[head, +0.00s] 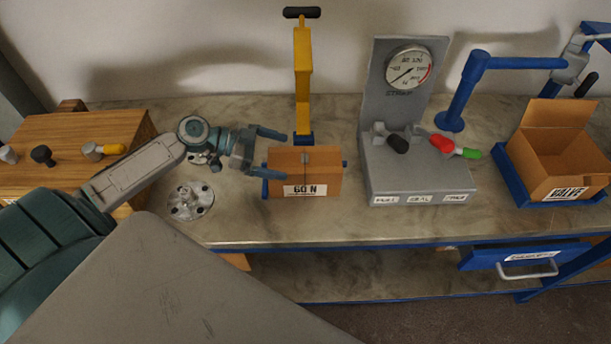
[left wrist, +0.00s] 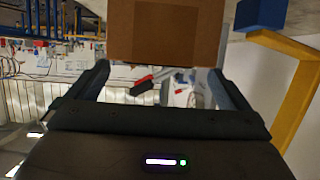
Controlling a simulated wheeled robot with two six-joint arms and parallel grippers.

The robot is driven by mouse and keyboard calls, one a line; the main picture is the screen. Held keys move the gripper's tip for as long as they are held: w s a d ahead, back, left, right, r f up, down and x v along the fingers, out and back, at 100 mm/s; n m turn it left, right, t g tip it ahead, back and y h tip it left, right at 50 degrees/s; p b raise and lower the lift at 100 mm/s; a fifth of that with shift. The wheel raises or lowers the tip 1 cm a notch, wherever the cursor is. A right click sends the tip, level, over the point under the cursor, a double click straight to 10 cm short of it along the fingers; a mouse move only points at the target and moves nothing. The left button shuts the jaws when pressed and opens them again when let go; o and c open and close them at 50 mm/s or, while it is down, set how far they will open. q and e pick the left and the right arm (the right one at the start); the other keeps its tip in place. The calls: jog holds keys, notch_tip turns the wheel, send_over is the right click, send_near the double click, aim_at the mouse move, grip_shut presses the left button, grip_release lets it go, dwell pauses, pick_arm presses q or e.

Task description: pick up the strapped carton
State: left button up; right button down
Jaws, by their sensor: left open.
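The brown carton (head: 302,172) sits on the bench, with a grey band at its top middle and a white "60 N" label low on its front. Blue pieces show at its left and right sides. My left gripper (head: 283,155) is open at the carton's left side, one finger toward the back and one toward the front. In the left wrist view the carton (left wrist: 165,32) fills the top middle, just beyond the open fingers of my left gripper (left wrist: 160,70). I cannot tell whether the fingers touch it. My right gripper is not in view.
A yellow post (head: 302,80) with a black top stands right behind the carton. A grey gauge stand (head: 405,165) is close on the right. A round metal flange (head: 190,201) lies left. An open box (head: 555,150) in a blue tray is far right.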

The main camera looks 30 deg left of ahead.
aim_at(299, 159)
pick_arm(q)
jog(key=shift+w+d+f, duration=0.15)
jog(key=shift+w+d, duration=0.05)
jog(key=shift+d, duration=0.25)
jog(key=x, duration=0.3)
jog(key=shift+b, duration=0.4)
jog(key=shift+w+d+f, duration=0.1)
jog(key=shift+w+d, duration=0.2)
jog(key=shift+d, duration=0.15)
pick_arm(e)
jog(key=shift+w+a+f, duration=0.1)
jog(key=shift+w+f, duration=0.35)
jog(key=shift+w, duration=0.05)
pick_arm(q)
jog(key=c, duration=1.7)
jog(key=shift+c, duration=1.3)
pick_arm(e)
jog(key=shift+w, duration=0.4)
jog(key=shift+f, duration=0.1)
